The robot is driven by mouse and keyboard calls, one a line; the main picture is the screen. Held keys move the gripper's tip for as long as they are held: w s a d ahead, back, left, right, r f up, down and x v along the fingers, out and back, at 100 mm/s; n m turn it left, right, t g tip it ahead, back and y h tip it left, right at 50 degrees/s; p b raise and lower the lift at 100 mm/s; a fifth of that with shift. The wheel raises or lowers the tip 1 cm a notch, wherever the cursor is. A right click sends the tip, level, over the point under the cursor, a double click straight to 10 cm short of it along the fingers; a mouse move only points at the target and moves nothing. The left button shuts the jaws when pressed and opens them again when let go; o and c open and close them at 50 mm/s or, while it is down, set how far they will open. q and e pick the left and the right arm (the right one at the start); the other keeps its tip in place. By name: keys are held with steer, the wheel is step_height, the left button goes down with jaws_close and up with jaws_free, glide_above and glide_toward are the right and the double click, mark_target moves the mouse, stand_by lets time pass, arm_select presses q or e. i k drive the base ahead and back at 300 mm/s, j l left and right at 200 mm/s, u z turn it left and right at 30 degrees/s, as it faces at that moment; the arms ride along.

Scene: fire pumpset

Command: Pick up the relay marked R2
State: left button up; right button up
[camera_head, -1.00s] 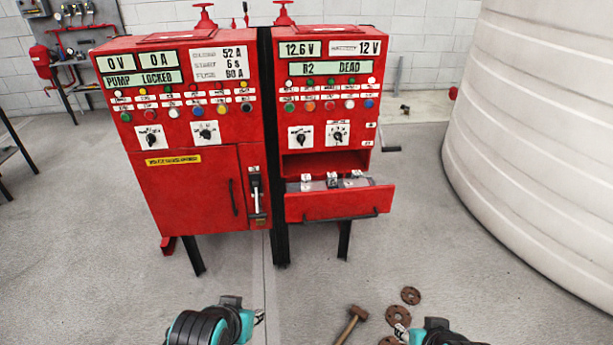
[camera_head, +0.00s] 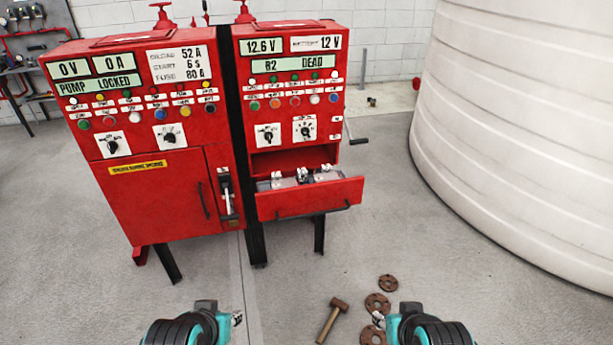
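The right red cabinet (camera_head: 292,110) has an open drawer (camera_head: 310,200) in its lower part. Several small relays sit in a row in the drawer: one at the left (camera_head: 277,179), a middle one (camera_head: 302,175) and one at the right (camera_head: 324,171). Their markings are too small to read. A display (camera_head: 292,64) on this cabinet reads "R2 DEAD". My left gripper (camera_head: 237,318) is at the bottom, well in front of the cabinets. My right gripper (camera_head: 378,319) is at the bottom right, near the rusty discs in the picture. Both are far from the drawer; finger opening is unclear.
The left red cabinet (camera_head: 150,200) stands beside the right one. A hammer (camera_head: 332,319) and rusty round flanges (camera_head: 377,304) lie on the floor. A large white tank (camera_head: 510,150) fills the right side.

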mark_target(301, 172)
steer(key=i+j+z, duration=0.15)
steer(key=i+j, duration=0.15)
steer(key=i+j+z, duration=0.15)
steer(key=i+j, duration=0.15)
steer(key=j, duration=0.2)
steer(key=i+j+z, duration=0.15)
steer(key=i+j, duration=0.15)
steer(key=j, duration=0.15)
